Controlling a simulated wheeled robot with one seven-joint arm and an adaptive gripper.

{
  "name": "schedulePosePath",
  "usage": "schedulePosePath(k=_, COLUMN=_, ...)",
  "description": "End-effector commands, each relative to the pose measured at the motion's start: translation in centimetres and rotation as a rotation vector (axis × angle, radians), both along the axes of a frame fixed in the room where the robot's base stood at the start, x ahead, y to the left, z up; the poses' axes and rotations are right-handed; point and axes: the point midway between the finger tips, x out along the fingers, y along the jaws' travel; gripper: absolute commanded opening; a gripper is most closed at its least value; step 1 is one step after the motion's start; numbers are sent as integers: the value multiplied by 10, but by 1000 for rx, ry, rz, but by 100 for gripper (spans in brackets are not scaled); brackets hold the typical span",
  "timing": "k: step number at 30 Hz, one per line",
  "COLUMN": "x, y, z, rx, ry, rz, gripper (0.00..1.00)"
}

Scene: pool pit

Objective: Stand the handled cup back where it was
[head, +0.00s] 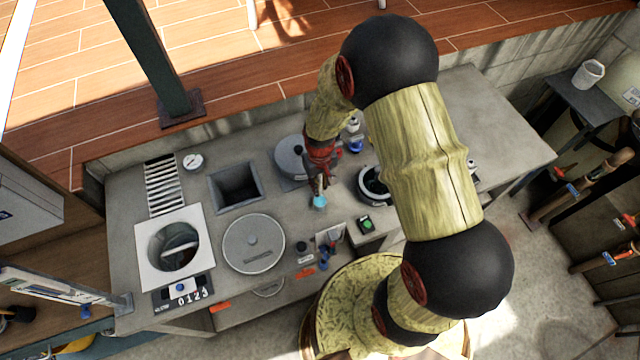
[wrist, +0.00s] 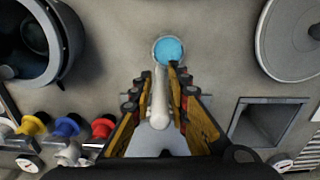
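The handled cup (wrist: 169,51) shows in the wrist view as a round pale rim around a bright blue inside, with a pale handle running back toward the camera. In the head view it is a small light-blue spot (head: 319,202) over the middle of the grey counter. My gripper (wrist: 161,80) has its yellow-and-black fingers close on both sides of the handle and appears shut on it. In the head view my gripper (head: 318,184) points down just behind the cup. I cannot tell whether the cup's base touches the counter.
On the counter (head: 215,290), a round lid (head: 253,244) and a square opening (head: 236,187) lie left of the cup. A dark round pot (head: 374,184) stands to its right. Coloured valve knobs (wrist: 68,126) show in the wrist view. Bare counter surrounds the cup.

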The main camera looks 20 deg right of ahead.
Motion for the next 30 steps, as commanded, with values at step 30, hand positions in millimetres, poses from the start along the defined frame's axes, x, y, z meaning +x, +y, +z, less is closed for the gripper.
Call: schedulePosePath(k=30, x=1, y=0, z=89, rx=0, ry=-5, rz=0, gripper=29)
